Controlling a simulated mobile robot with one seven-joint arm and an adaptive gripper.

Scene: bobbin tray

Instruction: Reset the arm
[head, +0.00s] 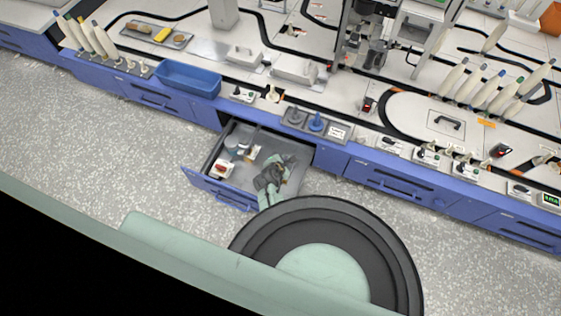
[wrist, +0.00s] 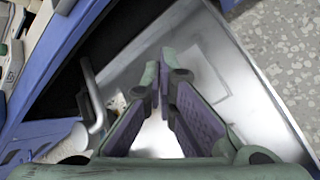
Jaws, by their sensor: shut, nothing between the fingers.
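My gripper (head: 268,182) is over the open drawer (head: 240,200), at its right part, with my arm reaching in from below in the head view. In the wrist view the two fingertips of my gripper (wrist: 160,85) are close together with nothing seen between them. The bare metal floor of the drawer (wrist: 232,92) lies beneath the fingers. A bent metal handle (wrist: 92,95) shows left of the fingers.
The drawer holds a white and red item (head: 224,168) and a small pale box (head: 252,153) at its left. A blue bin (head: 188,78) and a grey tray with a blue bobbin (head: 316,123) stand on the counter above. The speckled floor (head: 110,160) is clear at left.

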